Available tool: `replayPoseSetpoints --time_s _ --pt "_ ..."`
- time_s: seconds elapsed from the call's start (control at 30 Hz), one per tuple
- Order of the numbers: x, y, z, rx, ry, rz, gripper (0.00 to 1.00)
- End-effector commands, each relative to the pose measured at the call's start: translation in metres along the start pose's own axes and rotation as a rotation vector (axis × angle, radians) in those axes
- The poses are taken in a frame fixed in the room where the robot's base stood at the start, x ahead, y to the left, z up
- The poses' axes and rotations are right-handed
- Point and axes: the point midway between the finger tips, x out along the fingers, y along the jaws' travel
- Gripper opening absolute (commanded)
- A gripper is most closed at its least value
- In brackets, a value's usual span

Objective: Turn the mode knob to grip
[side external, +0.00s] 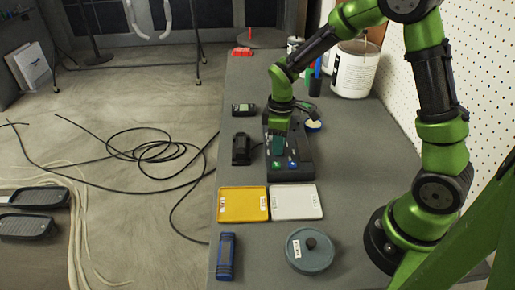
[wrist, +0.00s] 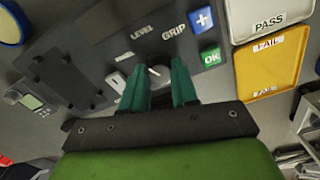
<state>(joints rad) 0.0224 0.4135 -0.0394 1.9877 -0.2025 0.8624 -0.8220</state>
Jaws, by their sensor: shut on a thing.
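The dark control panel (side external: 292,168) lies on the bench under my gripper. In the wrist view the panel (wrist: 105,22) carries the labels LEVEL and GRIP, a blue plus button (wrist: 202,19) and a green OK button (wrist: 210,57). The mode knob (wrist: 158,70) is a round knob with a pale pointer mark, below the labels. My gripper (wrist: 160,88) has its two teal fingers on either side of the knob, shut on it. In the side view my gripper (side external: 279,146) points down at the panel. The fingers hide part of the knob and the lettering near it.
A yellow tray (side external: 243,204) labelled FAIL and a white tray (side external: 296,202) labelled PASS lie in front of the panel. A grey-blue round container (side external: 309,262) and a blue tool (side external: 226,257) lie nearer. A black device (side external: 241,149) stands left of the panel. A paint bucket (side external: 354,72) stands behind.

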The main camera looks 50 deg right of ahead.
Motion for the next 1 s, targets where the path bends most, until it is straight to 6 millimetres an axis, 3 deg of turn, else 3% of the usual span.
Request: replayPoseSetpoints --time_s 1.0 --pt "-0.0011 0.0 0.0 0.959 0.0 0.0 0.0"
